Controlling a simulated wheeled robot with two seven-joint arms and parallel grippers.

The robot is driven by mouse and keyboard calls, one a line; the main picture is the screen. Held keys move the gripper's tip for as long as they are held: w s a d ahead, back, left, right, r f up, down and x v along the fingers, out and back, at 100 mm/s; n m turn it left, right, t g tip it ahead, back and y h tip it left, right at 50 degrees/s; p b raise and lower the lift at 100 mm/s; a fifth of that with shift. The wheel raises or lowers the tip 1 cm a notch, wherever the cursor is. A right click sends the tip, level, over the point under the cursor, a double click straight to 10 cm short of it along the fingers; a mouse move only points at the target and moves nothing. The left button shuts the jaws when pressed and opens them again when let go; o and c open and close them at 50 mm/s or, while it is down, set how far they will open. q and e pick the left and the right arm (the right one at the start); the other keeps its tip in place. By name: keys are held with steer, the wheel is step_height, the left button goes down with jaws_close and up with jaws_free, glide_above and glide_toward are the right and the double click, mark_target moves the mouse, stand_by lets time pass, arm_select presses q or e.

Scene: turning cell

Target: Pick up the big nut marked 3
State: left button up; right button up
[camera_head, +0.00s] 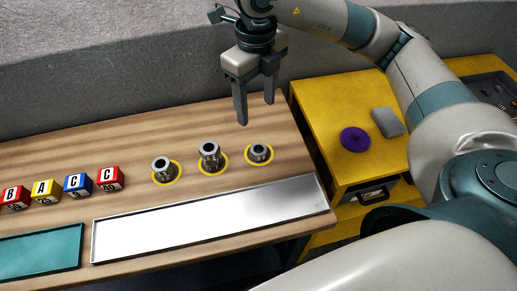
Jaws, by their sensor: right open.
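Three grey metal parts stand on the wooden table, each within a yellow ring. The right one is a low, wide nut (259,152) with a small dark mark that I cannot read surely. The middle part (209,156) is taller, and the left part (163,167) is of middling height; both carry dark marks too small to read. My right gripper (256,111) points down with its fingers apart and empty. In the picture it hangs above the right nut, not touching it. My left gripper is out of view.
Lettered cubes (77,184) stand in a row at left. A silver tray (212,218) and a teal tray (42,248) lie along the front edge. A yellow cabinet (341,104) at right bears a purple disc (354,140) and a grey block (388,121). A wall rises behind.

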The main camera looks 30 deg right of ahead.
steer(key=p, duration=0.3)
glide_above(258, 148)
step_height(258, 148, down, 10)
steer(key=shift+a+r, duration=0.15)
steer(key=shift+r, duration=0.05)
steer(key=shift+f, duration=0.4)
steer(key=shift+f+p, duration=0.9)
steer(key=shift+p, duration=0.05)
step_height(258, 148, down, 2)
steer(key=shift+f+p, duration=0.1)
steer(key=shift+p, duration=0.35)
steer(key=shift+w+f, duration=0.1)
steer(key=shift+f, duration=0.5)
